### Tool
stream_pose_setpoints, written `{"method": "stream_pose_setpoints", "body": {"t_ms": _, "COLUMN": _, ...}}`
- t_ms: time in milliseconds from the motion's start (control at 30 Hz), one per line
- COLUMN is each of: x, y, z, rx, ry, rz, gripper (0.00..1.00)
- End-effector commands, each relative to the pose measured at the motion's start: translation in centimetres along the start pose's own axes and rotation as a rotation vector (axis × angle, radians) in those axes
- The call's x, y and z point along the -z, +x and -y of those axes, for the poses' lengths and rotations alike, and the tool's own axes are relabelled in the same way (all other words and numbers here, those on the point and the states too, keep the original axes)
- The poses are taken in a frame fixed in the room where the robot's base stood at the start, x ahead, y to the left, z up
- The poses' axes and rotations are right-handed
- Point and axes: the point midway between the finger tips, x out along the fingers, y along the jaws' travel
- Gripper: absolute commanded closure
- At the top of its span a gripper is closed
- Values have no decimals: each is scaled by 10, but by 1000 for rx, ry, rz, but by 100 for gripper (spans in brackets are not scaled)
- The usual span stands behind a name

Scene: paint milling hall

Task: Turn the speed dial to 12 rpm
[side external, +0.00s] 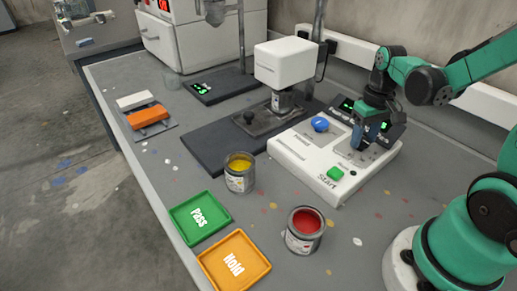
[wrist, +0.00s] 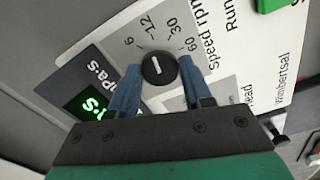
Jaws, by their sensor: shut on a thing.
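The speed dial (wrist: 158,69) is a round black knob with a short white line on its face, seen in the wrist view. The marks 6, 12, 30 and 60 curve around it on the light panel (wrist: 118,33). I cannot tell surely which mark the line points to. My gripper (wrist: 157,84) has its two blue fingers on opposite sides of the dial, shut on it. In the side view my gripper (side external: 366,138) points down at the white control box (side external: 310,172) and hides the dial.
A green-lit display (wrist: 90,103) sits beside the dial, its digits partly cut off. On the box are a blue knob (side external: 320,124) and a green start button (side external: 335,173). Paint cans (side external: 240,182) (side external: 303,243) and green (side external: 170,213) and orange (side external: 203,264) trays stand in front.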

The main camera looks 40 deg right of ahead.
Motion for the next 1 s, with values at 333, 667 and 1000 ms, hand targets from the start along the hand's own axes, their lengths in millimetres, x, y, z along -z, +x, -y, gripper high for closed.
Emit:
{"method": "stream_pose_setpoints", "body": {"t_ms": 333, "x": 0, "y": 0, "z": 0, "rx": 0, "ry": 6, "rz": -2, "gripper": 100}}
{"method": "stream_pose_setpoints", "body": {"t_ms": 667, "x": 0, "y": 0, "z": 0, "rx": 0, "ry": 5, "rz": -2, "gripper": 25}}
{"method": "stream_pose_setpoints", "body": {"t_ms": 1000, "x": 1, "y": -12, "z": 0, "rx": 0, "ry": 5, "rz": -1, "gripper": 25}}
